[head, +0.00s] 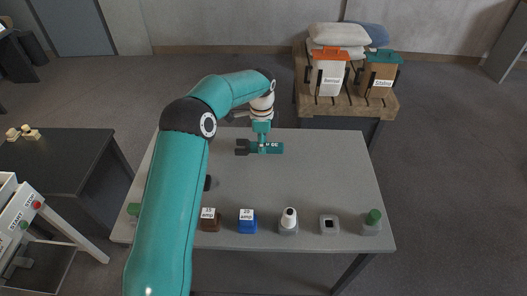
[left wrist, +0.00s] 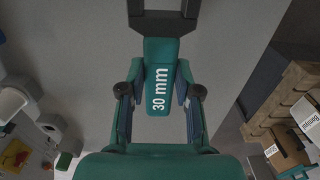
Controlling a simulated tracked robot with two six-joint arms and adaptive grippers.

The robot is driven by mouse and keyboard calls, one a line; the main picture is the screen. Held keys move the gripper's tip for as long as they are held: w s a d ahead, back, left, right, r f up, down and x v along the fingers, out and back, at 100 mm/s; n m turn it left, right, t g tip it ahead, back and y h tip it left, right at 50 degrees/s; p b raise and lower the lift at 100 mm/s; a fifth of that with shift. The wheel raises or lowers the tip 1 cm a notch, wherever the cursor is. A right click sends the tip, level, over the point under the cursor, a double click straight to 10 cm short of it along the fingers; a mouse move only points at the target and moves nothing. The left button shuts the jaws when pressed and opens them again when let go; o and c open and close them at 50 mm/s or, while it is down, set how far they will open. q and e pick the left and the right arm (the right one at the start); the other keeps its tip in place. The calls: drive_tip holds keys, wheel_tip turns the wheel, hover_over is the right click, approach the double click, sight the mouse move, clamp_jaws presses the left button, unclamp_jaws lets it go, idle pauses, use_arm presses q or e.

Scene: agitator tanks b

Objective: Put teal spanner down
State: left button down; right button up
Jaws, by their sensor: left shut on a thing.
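The teal spanner (head: 272,148) with a dark open-ended head is at the far part of the grey table (head: 310,185). It also shows in the left wrist view (left wrist: 159,65), where its handle reads "30 mm" and its dark head is at the top. My left gripper (head: 262,144) is shut on the spanner's handle, with a finger on each side in the left wrist view (left wrist: 158,92). The spanner lies about level; I cannot tell whether it touches the tabletop. My right gripper is in neither view.
Along the table's near edge stand a brown block (head: 210,224), a blue block (head: 247,226), a white-topped item (head: 288,222), a grey socket block (head: 329,225) and a green-topped item (head: 372,221). A wooden stand (head: 345,106) with bins is behind. The table's middle right is clear.

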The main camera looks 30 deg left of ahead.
use_arm(q)
drive_tip(key=shift+f, duration=1.95)
drive_tip(key=c, duration=0.8)
unclamp_jaws()
drive_tip(key=shift+r, duration=0.1)
wheel_tip(320, 180, up, 12)
drive_tip(key=shift+f+b, duration=0.1)
drive_tip(key=shift+b, duration=0.2)
